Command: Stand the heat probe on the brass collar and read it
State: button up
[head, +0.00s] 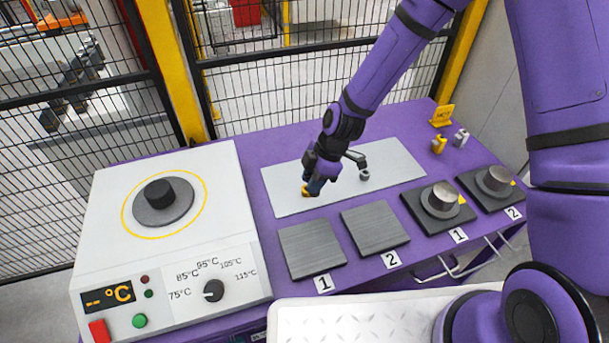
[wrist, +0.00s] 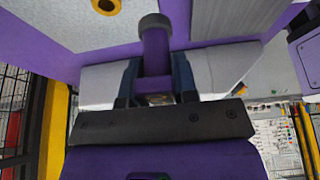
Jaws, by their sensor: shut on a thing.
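My gripper (head: 317,184) is low over the pale mat on the purple bench, its blue fingers pointing down. In the wrist view the fingers (wrist: 156,82) are shut on a purple shaft with a dark grey round end, which I take for the heat probe (wrist: 153,40). In the head view the fingers mostly hide it. The brass collar (head: 307,190) shows beside the fingertips. It also shows in the wrist view as a brass ring with a dark hole (wrist: 106,5), at the top edge. I cannot tell whether probe and collar touch.
A white heater (head: 93,222) with a dark core stands left; its display (head: 107,296) reads "-- °C". A small grey cylinder (head: 364,175) sits on the mat (head: 285,180). Plates marked 1 and 2 are in front. Metal cylinders (head: 440,198) on dark bases stand right, near a yellow sign (head: 442,116).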

jog(key=w, duration=0.1)
jog(key=w+a, duration=0.1)
jog(key=w, duration=0.3)
jog(key=shift+w+a+f, duration=0.1)
jog(key=shift+a+f, duration=0.2)
jog(key=shift+a, duration=0.05)
jog(key=shift+f, duration=1.7)
jog(key=shift+f, duration=0.1)
jog(key=o, duration=1)
jog(key=shift+c, duration=0.2)
jog(key=v, duration=1.2)
jog(key=shift+d, duration=0.1)
